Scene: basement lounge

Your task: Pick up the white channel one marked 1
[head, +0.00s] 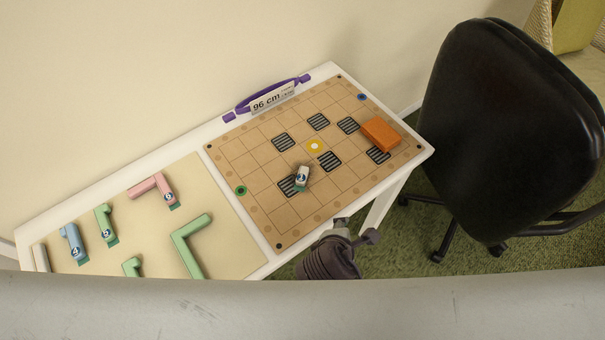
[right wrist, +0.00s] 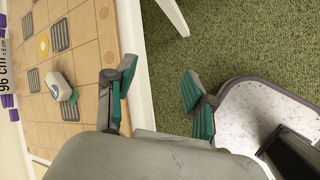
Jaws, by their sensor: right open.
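A small white piece (head: 302,175) with a dark round mark lies on the tan grid board (head: 262,146), touching or overlapping a dark striped square. It also shows in the right wrist view (right wrist: 61,87), left of my right gripper. Its number is too small to read. Another whitish piece (head: 41,258) is partly visible at the far left of the table. My right gripper (right wrist: 158,95) is open and empty, with teal finger pads, at the table's front edge; it also shows in the head view (head: 355,235). My left gripper is not in view.
Pink (head: 147,185), blue (head: 73,241) and green (head: 189,245) channel pieces lie on the cream left area. An orange block (head: 381,133) sits on the board's right. A purple-handled 96 cm sign (head: 272,98) stands behind it. A black chair (head: 510,130) is at right.

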